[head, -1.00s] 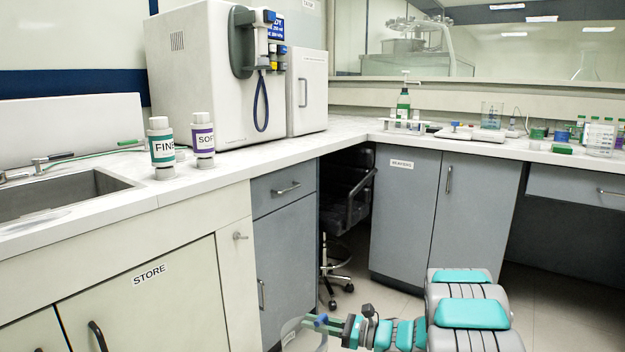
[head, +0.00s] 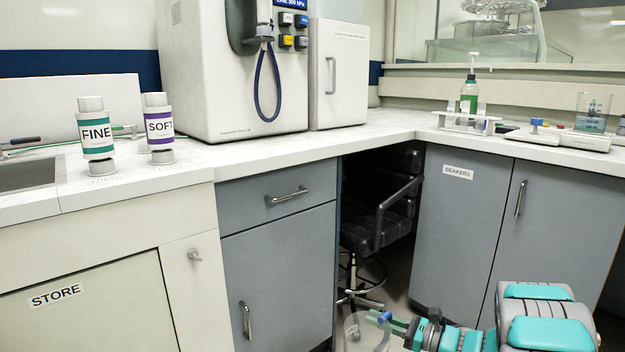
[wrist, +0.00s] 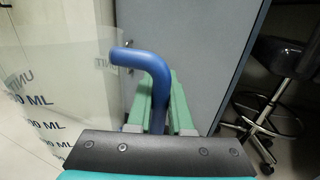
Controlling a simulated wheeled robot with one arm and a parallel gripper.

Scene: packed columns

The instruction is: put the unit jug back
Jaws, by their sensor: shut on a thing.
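The unit jug is a clear vessel with printed lettering and a blue handle; in the wrist view its wall (wrist: 62,95) fills the left side, reading "UNIT" and "ML". My gripper (wrist: 160,108) has green fingers shut on the blue handle (wrist: 128,58). In the head view the jug (head: 352,330) is at the bottom edge, partly cut off, with my gripper (head: 398,324) at its right. It is held in front of the grey cabinets, below counter height. Whether it contains anything cannot be told.
The white counter (head: 200,178) bears a FINE bottle (head: 97,133), a SOFT bottle (head: 158,125) and a large white machine (head: 205,75). Below are a STORE cupboard (head: 90,310), a BEAKERS cupboard (head: 462,220) and a black chair (head: 385,205) in the gap. A beaker (head: 592,108) stands at right.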

